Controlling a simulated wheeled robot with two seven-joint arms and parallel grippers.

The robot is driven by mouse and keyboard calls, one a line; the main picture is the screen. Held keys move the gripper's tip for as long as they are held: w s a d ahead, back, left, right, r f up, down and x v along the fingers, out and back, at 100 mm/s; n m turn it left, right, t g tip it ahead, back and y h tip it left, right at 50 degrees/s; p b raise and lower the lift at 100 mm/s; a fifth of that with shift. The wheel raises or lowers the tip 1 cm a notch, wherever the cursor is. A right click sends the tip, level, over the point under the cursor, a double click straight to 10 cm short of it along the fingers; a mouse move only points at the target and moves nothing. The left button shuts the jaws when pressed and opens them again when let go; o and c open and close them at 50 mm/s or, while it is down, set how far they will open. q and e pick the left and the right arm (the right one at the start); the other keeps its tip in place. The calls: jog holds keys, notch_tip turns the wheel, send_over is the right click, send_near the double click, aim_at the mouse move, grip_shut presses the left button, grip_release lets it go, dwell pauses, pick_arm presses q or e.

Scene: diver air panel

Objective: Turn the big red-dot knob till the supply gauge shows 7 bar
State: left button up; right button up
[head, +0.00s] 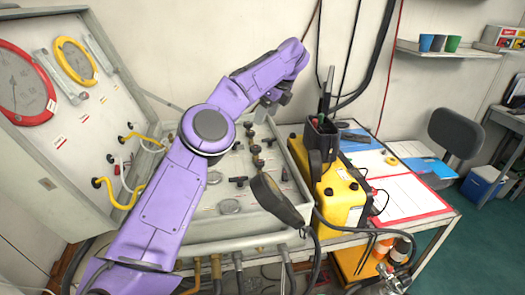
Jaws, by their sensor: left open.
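My left arm, purple, reaches up across the panel case, and its gripper (268,103) hangs at the case's far edge. The gripper is small here and is open, with nothing seen between its fingers. The panel face (215,185) lies in the case with several dark knobs (254,150) and T-shaped handles. I cannot make out a red dot on any knob, and my arm hides part of the panel. A red-ringed gauge (22,85) and a yellow-ringed gauge (75,61) sit in the raised lid; their readings are too small to tell. My right gripper does not show.
A dark handset (277,200) lies over the case's front right corner. A yellow box (340,195) with a dark holder stands right of the case. Yellow hoses (130,196) loop at the left. Papers (410,195) cover the table's right side.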

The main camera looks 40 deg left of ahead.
aim_at(256, 147)
pick_arm(q)
jog(key=x, duration=0.4)
jog(key=b+x, duration=0.1)
jog(key=x, duration=0.4)
jog(key=d+x, duration=0.1)
jog(key=x, duration=0.4)
jog(key=shift+w+f+b, duration=0.15)
jog(key=shift+f+b, duration=0.1)
jog(key=shift+b, duration=0.15)
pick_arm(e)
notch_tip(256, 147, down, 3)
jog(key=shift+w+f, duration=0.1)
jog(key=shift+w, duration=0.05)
pick_arm(q)
jog(key=shift+d, duration=0.1)
jog(key=c, duration=1.1)
jog(key=shift+o, duration=0.2)
